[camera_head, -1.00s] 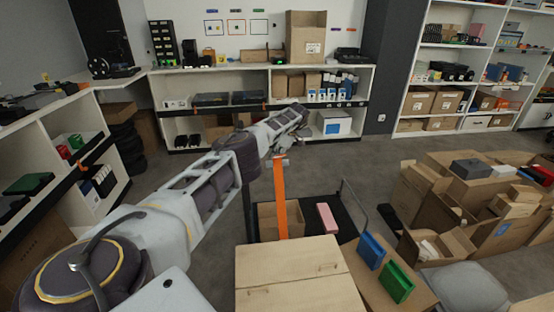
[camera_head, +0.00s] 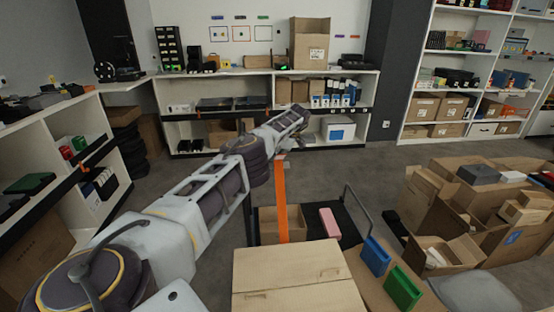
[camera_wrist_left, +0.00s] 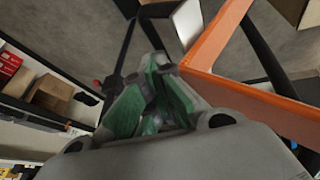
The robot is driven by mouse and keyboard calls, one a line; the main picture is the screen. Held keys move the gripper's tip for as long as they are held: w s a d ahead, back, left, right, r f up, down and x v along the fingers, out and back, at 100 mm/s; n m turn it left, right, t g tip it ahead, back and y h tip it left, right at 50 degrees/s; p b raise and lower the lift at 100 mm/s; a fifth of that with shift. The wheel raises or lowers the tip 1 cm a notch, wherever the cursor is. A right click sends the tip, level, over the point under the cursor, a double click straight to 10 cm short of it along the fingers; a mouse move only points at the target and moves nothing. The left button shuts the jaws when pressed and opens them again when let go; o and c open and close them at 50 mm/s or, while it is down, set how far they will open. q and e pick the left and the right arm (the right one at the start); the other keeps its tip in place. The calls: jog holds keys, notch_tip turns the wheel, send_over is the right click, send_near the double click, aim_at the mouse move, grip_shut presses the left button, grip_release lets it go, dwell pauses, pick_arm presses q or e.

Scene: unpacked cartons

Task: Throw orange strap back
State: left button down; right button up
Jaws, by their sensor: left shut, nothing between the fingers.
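The orange strap (camera_head: 282,205) hangs as a long upright band in front of the cart in the head view. In the left wrist view the strap (camera_wrist_left: 222,48) runs close beside the fingers and bends at a corner on the right. My left gripper (camera_head: 301,113) is at the end of the outstretched left arm, above the strap's upper end in the picture. Its green-padded fingers (camera_wrist_left: 152,95) are shut in the wrist view, with nothing between them. The strap lies outside the fingers; I cannot tell whether it touches them. My right gripper is in neither view.
A closed carton (camera_head: 300,270) stands in front. Behind it, a dark cart platform (camera_head: 351,222) holds an open carton (camera_head: 267,222) and a pink box (camera_head: 329,222). Blue (camera_head: 375,256) and green (camera_head: 403,288) boxes are at right, with open cartons (camera_head: 430,200) beyond. Grey floor is clear behind.

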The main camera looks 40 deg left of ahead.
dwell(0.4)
pick_arm(q)
jog(key=v, duration=1.2)
dwell(0.6)
